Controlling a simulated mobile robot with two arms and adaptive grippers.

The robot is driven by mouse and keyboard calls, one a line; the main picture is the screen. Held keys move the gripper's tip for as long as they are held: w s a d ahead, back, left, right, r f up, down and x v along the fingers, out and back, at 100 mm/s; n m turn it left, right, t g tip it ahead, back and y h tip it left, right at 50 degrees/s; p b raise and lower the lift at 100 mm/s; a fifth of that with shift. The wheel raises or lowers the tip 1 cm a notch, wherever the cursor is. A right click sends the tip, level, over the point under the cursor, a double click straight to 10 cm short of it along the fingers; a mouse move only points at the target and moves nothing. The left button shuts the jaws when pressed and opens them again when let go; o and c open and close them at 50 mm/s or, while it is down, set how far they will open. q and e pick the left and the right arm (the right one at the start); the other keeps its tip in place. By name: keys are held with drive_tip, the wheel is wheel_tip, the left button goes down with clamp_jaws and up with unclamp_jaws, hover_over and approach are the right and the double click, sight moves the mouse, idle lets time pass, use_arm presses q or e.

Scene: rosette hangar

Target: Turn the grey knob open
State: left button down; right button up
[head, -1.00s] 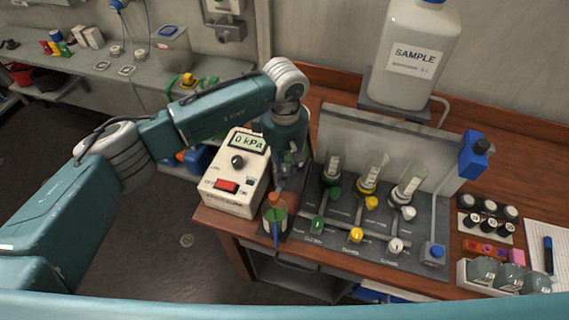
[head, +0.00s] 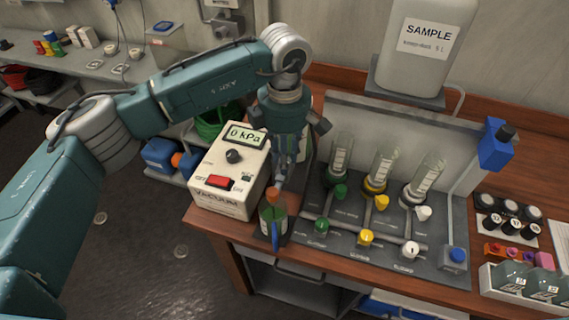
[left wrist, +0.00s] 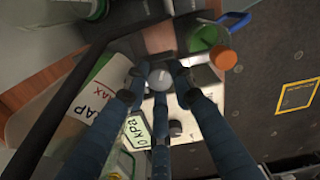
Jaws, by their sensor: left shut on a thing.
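My left gripper (head: 277,186) reaches down between the vacuum box and the valve panel, behind a green container with an orange top. In the left wrist view its blue fingers (left wrist: 160,92) close around a rounded light grey piece (left wrist: 160,80), which I take for the grey knob. The fingers and arm hide the knob in the head view, so its turn angle cannot be read. The vacuum box (head: 208,194) reads 0 kPa and has a dark dial (head: 234,156) and a red switch. My right gripper is not in view.
The green container (head: 266,217) with a blue handle stands close in front of the gripper. The valve panel (head: 335,255) to the right carries green, yellow and white knobs and upright glass tubes. A large SAMPLE bottle (head: 425,70) stands behind. Small bottles fill the bench's right end.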

use_arm(q)
drive_tip(key=shift+n+b, duration=0.5)
drive_tip(key=shift+n, duration=0.2)
drive_tip(key=shift+w+r, duration=0.1)
drive_tip(key=c, duration=1.7)
unclamp_jaws()
drive_tip(key=shift+c, duration=0.2)
wheel_tip(320, 180, up, 12)
drive_tip(key=shift+o, duration=0.5)
